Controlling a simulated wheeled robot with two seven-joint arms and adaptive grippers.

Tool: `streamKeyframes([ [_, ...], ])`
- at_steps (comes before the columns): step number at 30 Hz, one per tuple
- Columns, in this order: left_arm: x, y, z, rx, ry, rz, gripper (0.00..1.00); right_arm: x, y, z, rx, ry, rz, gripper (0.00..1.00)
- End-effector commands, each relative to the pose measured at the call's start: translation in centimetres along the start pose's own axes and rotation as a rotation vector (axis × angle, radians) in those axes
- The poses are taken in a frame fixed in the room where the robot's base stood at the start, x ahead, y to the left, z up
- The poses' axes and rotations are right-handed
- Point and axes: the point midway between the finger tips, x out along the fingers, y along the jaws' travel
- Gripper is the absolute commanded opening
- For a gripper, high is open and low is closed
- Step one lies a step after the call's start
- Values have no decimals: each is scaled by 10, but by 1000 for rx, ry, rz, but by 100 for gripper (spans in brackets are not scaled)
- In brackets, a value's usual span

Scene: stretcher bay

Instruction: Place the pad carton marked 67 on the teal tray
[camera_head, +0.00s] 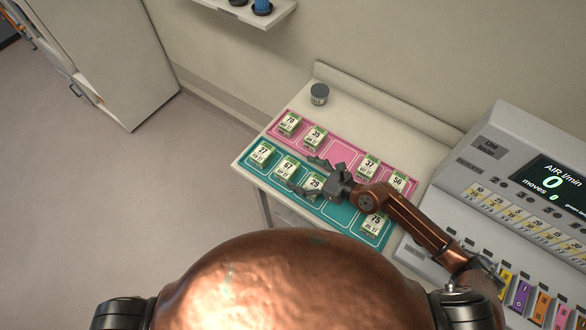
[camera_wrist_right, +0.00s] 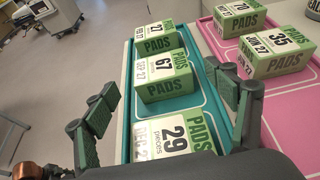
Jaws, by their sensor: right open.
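The pad carton marked 67 (camera_head: 286,167) is a small green and white box on the teal tray (camera_head: 332,216), between cartons 27 (camera_head: 262,153) and 29 (camera_head: 314,185). It also shows in the right wrist view (camera_wrist_right: 164,77), upright on the tray. My right gripper (camera_head: 308,175) is open and empty, reaching over the tray near carton 29. In the wrist view its fingers are spread, with carton 29 (camera_wrist_right: 165,148) close in front of the palm and carton 67 beyond it. My left gripper is not in view.
Behind is a pink tray (camera_head: 341,149) with cartons 70 (camera_head: 290,123), 35 (camera_head: 315,137), 37 (camera_head: 368,166) and 56 (camera_head: 399,182). Another carton (camera_head: 374,222) is at the teal tray's right end. A dark jar (camera_head: 319,94) stands behind; a display machine (camera_head: 520,185) is at right.

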Motion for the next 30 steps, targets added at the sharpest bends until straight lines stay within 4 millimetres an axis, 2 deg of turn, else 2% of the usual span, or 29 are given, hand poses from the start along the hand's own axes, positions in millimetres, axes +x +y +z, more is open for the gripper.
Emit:
streamKeyframes([
  [1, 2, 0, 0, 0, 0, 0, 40, -12, 1, -2, -1, 3, 1, 78],
  [6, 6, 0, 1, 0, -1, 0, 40, -44, 1, -2, -1, 4, 1, 78],
  [12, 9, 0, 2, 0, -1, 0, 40, -66, 1, -1, 0, 2, 1, 78],
  [30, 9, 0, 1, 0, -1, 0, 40, -70, 1, 0, 0, 1, 1, 78],
])
